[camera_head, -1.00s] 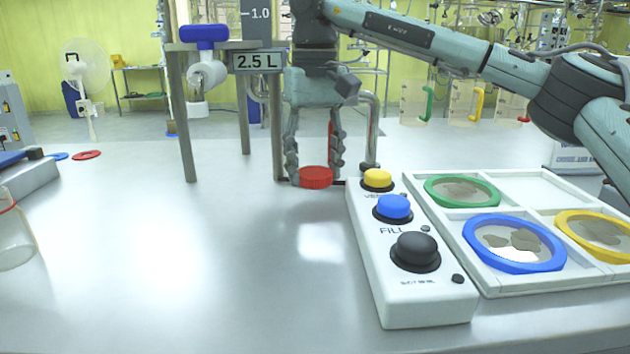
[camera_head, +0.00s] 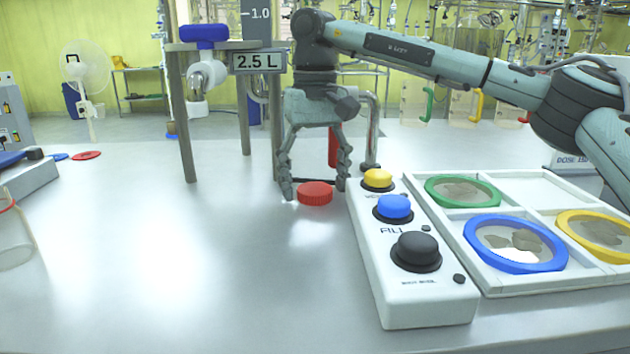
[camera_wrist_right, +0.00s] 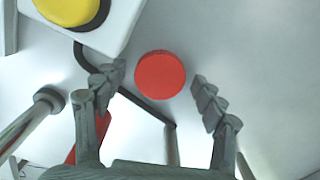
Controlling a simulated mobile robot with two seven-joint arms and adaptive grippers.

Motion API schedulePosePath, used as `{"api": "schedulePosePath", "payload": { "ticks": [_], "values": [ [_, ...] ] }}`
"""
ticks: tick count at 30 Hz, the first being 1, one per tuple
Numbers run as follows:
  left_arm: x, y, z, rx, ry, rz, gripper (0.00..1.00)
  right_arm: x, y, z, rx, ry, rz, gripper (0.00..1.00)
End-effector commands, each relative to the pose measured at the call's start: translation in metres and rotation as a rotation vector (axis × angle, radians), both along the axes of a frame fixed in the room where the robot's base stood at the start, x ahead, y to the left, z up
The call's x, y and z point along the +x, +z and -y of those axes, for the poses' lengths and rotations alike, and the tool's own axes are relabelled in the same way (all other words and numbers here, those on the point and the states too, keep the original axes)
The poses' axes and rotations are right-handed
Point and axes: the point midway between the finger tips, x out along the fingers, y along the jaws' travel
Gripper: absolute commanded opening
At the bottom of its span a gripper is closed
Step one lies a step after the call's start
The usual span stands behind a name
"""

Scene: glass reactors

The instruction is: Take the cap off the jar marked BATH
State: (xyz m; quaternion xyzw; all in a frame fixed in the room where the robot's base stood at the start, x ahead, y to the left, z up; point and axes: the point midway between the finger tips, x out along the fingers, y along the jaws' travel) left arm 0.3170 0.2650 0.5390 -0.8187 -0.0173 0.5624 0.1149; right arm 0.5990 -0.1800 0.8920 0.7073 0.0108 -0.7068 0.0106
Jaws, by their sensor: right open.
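A round red cap (camera_head: 315,194) lies on the table left of the button box. My right gripper (camera_head: 314,190) is open above it, with a fingertip on either side and gaps between them and the cap. In the right wrist view the cap (camera_wrist_right: 160,74) sits between the spread fingers of that gripper (camera_wrist_right: 157,84), touching neither. A clear jar (camera_head: 14,240) with a red rim is cut off by the left edge of the head view. I see no BATH mark on it. My left gripper is not in view.
The white button box (camera_head: 427,302) with yellow, blue and black buttons stands close right of the gripper. Beyond it is a white tray (camera_head: 540,187) with green, blue and yellow rimmed discs. A metal stand (camera_head: 187,130) rises behind left. The table's left middle is clear.

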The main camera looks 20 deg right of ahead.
Motion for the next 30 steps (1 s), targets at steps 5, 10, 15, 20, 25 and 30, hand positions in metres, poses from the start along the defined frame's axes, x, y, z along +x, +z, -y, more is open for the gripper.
{"api": "schedulePosePath", "payload": {
  "ticks": [5, 10, 15, 20, 25, 30],
  "values": [
    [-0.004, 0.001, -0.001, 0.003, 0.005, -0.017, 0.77, 0.001, 0.014, -0.001, 0.002, 0.0, 0.003, 0.7],
    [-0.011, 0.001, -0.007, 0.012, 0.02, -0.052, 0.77, 0.001, 0.049, -0.001, 0.002, 0.001, 0.003, 0.7],
    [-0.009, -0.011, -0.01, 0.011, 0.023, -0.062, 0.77, 0.001, 0.086, -0.001, 0.001, 0.001, 0.003, 0.7],
    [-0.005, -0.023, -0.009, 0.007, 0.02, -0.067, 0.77, 0.001, 0.111, -0.001, 0.0, 0.001, 0.001, 0.7],
    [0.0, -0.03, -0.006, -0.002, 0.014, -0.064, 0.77, 0.0, 0.122, 0.0, 0.0, 0.001, 0.0, 0.7],
    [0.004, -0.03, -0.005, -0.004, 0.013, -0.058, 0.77, 0.0, 0.123, 0.0, 0.0, 0.001, -0.001, 0.7]
  ]
}}
